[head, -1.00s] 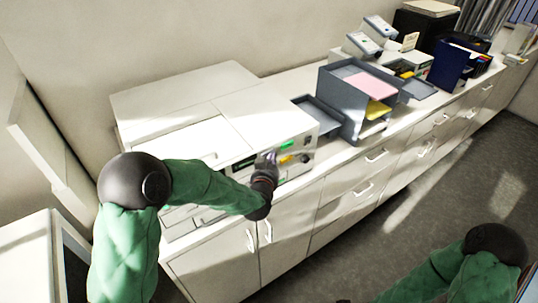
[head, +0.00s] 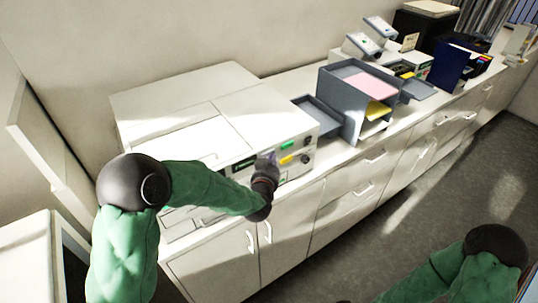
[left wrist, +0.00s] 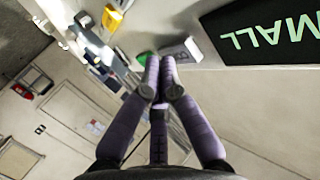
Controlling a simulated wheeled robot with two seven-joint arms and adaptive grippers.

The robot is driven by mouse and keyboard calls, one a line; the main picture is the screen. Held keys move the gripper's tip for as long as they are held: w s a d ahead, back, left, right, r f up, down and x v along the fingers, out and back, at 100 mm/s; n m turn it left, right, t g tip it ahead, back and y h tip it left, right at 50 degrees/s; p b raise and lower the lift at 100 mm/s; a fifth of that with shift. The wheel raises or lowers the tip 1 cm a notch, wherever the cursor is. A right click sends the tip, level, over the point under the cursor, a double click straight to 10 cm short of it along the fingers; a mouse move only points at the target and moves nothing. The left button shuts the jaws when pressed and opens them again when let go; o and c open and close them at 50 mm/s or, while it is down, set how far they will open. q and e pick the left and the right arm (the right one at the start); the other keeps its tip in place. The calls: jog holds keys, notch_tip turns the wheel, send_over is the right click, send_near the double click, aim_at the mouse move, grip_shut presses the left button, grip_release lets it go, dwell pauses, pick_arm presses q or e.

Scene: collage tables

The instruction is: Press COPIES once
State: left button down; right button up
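A white copier-like machine (head: 205,120) stands on the counter at the left. Its front panel carries a dark display (head: 245,163), a green button (head: 287,145), a yellow button (head: 287,160) and dark knobs (head: 305,140). No COPIES label is readable. My left gripper (head: 267,160) is in front of the panel, beside the display and yellow button. In the left wrist view its purple fingers (left wrist: 160,62) are together and empty. There the display (left wrist: 265,30) shows upside-down green letters "MALL", with a grey-white button (left wrist: 182,50) nearer the fingertips; contact cannot be told. My right gripper is out of view.
A grey paper organizer (head: 345,100) with pink and yellow sheets stands right of the machine. Further along are tilted display devices (head: 362,45) and a blue binder (head: 450,63). White drawers (head: 345,200) with handles run below the counter. The floor (head: 430,210) is clear.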

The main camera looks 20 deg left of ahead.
pick_arm(q)
jog(key=shift+s+d, duration=0.3)
jog(key=shift+d, duration=0.1)
jog(key=s+d, duration=0.1)
jog(key=d, duration=0.1)
jog(key=s+d, duration=0.2)
dwell(0.5)
jog(key=shift+f, duration=0.15)
dwell(0.6)
jog(key=s+d+f+g+h+b, duration=0.1)
jog(key=s+f+g+b, duration=0.15)
jog(key=f, duration=0.75)
jog(key=s+d+f+g+h+b, duration=0.1)
jog(key=s+f+g+b, duration=0.2)
jog(key=f, duration=0.7)
jog(key=s+d+f+g+h+b, duration=0.15)
jog(key=s+f, duration=0.25)
jog(key=f, duration=0.5)
jog(key=s+d+f+n+g+h+b, duration=0.2)
jog(key=s+f+g+b, duration=0.5)
jog(key=s+f, duration=1.3)
jog(key=shift+d+f+n+g+h, duration=0.15)
jog(key=shift+d+n+g+h, duration=0.2)
jog(key=shift+n+g, duration=0.2)
